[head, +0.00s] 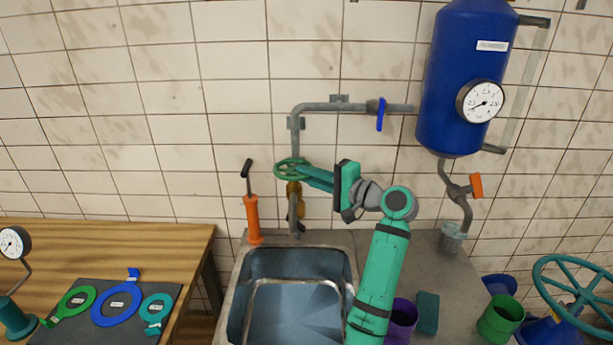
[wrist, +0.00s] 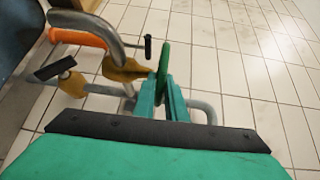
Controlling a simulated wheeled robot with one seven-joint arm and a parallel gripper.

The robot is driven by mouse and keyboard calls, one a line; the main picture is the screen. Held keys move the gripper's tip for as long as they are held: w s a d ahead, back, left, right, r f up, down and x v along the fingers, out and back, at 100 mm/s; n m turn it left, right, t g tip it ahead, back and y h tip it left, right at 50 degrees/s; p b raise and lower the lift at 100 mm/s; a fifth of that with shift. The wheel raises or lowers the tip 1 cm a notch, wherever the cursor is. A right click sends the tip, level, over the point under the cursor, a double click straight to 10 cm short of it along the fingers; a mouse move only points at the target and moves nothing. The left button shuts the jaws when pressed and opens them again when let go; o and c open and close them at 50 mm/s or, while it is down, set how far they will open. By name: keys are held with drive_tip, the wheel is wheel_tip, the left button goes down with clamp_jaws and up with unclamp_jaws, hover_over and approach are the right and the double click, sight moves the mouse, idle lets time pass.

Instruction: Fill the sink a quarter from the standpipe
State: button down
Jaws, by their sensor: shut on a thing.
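My gripper (head: 312,177) is shut on the green handwheel (head: 285,165) of the standpipe, at its right side. In the wrist view the wheel (wrist: 164,60) shows edge-on between the two teal fingers (wrist: 161,88). The standpipe's brass valve body (head: 294,188) sits just under the wheel, on the grey pipe behind the sink. The sink (head: 240,276) is a grey basin below, with a bluish inside. I cannot make out a water level or a running stream. My arm hides the sink's right front part.
An orange hand pump (head: 252,218) stands left of the pipe. A blue tank (head: 461,85) with a gauge (head: 481,102) hangs at right; a blue-handled valve (head: 380,113) is on the upper pipe. A purple cup (head: 403,315) and teal block (head: 427,312) stand right of my arm.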

idle(0.3)
drive_tip(key=c, duration=1.8)
unclamp_jaws()
drive_tip(key=shift+d, duration=0.1)
drive_tip(key=v, duration=1)
drive_tip(key=shift+d, duration=0.25)
drive_tip(key=shift+s, duration=0.15)
